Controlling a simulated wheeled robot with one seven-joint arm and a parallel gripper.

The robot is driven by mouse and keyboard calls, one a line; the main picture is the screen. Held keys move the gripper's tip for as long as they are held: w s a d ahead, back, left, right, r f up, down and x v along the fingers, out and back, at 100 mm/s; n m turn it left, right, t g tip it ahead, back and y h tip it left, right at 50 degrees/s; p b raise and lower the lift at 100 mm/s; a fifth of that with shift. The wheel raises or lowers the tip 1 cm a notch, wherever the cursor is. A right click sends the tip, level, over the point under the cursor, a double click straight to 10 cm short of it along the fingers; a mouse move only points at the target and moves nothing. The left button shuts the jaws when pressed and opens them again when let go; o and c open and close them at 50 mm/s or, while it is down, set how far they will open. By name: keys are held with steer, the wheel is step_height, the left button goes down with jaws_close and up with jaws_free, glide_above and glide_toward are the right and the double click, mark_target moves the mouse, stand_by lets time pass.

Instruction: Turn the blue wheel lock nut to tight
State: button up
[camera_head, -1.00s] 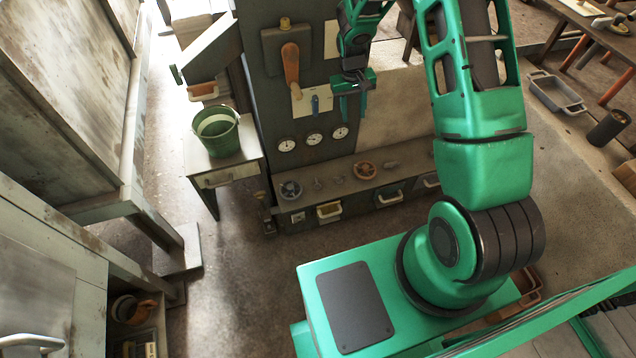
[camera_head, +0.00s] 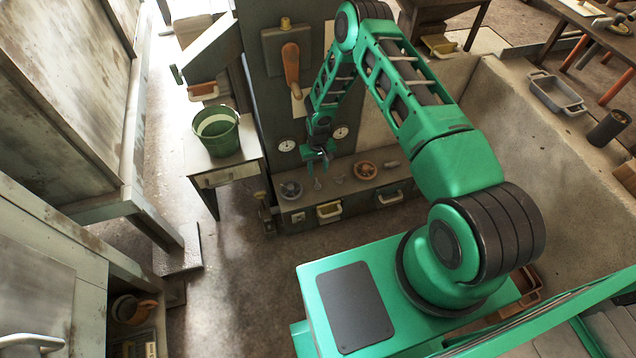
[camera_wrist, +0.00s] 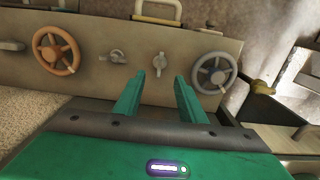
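The blue-grey wheel (camera_wrist: 215,73) is at the right of the panel in the wrist view. It also shows in the head view (camera_head: 291,190). A small winged grey nut (camera_wrist: 159,64) beside it is upright in the wrist view. It lines up with the gap between my fingertips. A second similar nut (camera_wrist: 114,57) sits nearer the orange wheel (camera_wrist: 57,50). My gripper (camera_wrist: 158,79) is open and empty, pointing at the panel. In the head view, my gripper (camera_head: 319,164) hangs just above the ledge. I see no contact with the nut.
A grey lever (camera_wrist: 12,46) is left of the orange wheel. A pale drawer handle (camera_wrist: 158,10) lies beyond the panel. Dial gauges (camera_head: 287,145) are on the upright board behind. A green bucket (camera_head: 216,130) stands on a side table at left.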

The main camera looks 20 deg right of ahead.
mark_target(318, 184)
step_height(318, 184, down, 9)
steer(key=shift+f, duration=0.1)
stand_by(0.3)
steer(key=shift+c, duration=0.6)
jaws_close()
